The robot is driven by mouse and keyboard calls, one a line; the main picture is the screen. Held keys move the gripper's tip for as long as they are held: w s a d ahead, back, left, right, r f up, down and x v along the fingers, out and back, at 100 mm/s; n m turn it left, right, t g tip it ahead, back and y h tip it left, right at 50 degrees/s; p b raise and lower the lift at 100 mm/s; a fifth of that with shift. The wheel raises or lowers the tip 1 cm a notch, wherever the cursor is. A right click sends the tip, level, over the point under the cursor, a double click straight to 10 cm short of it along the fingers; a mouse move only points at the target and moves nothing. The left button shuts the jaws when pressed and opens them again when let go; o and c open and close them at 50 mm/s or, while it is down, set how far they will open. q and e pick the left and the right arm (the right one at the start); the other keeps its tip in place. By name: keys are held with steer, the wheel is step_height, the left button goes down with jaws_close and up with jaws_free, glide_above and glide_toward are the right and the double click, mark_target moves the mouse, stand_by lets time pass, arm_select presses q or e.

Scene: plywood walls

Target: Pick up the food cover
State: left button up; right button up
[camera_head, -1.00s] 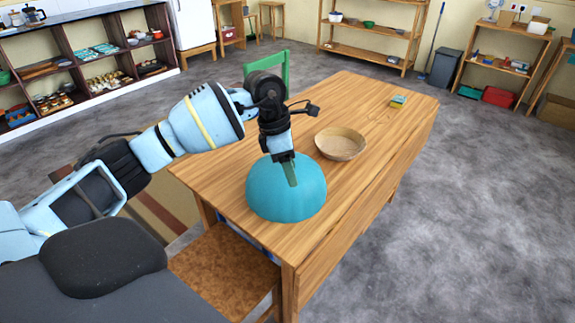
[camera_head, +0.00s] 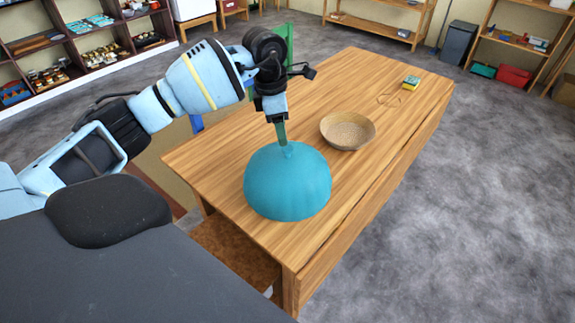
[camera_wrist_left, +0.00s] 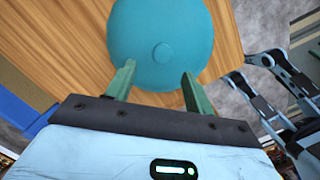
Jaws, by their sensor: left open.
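The food cover (camera_head: 288,186) is a teal dome standing on the near end of the wooden table (camera_head: 225,162). A small round knob shows at its top, and the cover also shows in the left wrist view (camera_wrist_left: 160,25). My left gripper (camera_head: 282,141) points down at the top of the cover, close to the knob. In the left wrist view its two green fingers (camera_wrist_left: 158,77) are spread apart with nothing between them, and the knob lies just beyond their tips. I cannot tell whether a finger touches the cover.
A woven bowl (camera_head: 347,131) sits behind and to the right of the cover.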

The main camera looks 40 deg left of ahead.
mark_target(287, 167)
arm_select(q)
steer(key=shift+w+d+f, duration=0.1)
steer(key=shift+d+f, duration=0.1)
steer(key=shift+f, duration=0.7)
steer(key=shift+w+d+f, duration=0.1)
steer(key=shift+d+f, duration=0.1)
steer(key=shift+f, duration=0.75)
steer(key=shift+w+d+f, duration=0.1)
steer(key=shift+d+f, duration=0.1)
steer(key=shift+f, duration=0.7)
steer(key=shift+r, duration=0.1)
jaws_close()
